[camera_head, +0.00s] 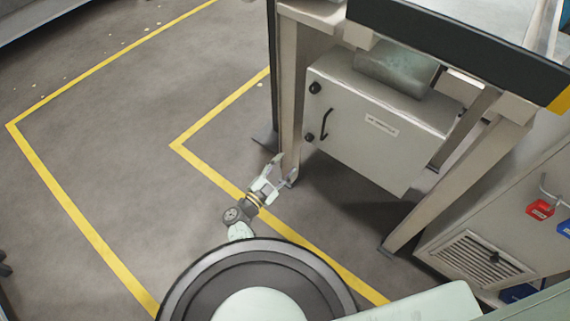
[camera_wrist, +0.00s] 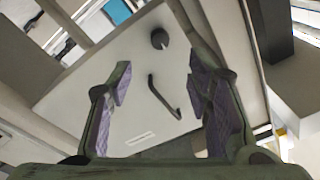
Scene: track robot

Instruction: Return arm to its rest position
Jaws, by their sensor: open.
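My gripper (camera_head: 279,171) reaches out past my round base in the head view, just above the floor and close to the near left leg of a table. In the wrist view my gripper (camera_wrist: 160,92) has its two purple-padded fingers spread apart, with nothing between them. Behind the fingers shows a pale cabinet door (camera_wrist: 92,95) with a black handle (camera_wrist: 163,97) and a round black knob. The same cabinet (camera_head: 365,130) hangs under the table in the head view. I cannot tell whether a finger touches the table leg.
The table leg (camera_head: 291,95) stands right beside my gripper. Another leg (camera_head: 440,190) is to the right. A grey cabinet with a vent (camera_head: 478,258) and a red padlock (camera_head: 540,209) stands at the lower right. Open floor (camera_head: 110,140) with yellow lines lies to the left.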

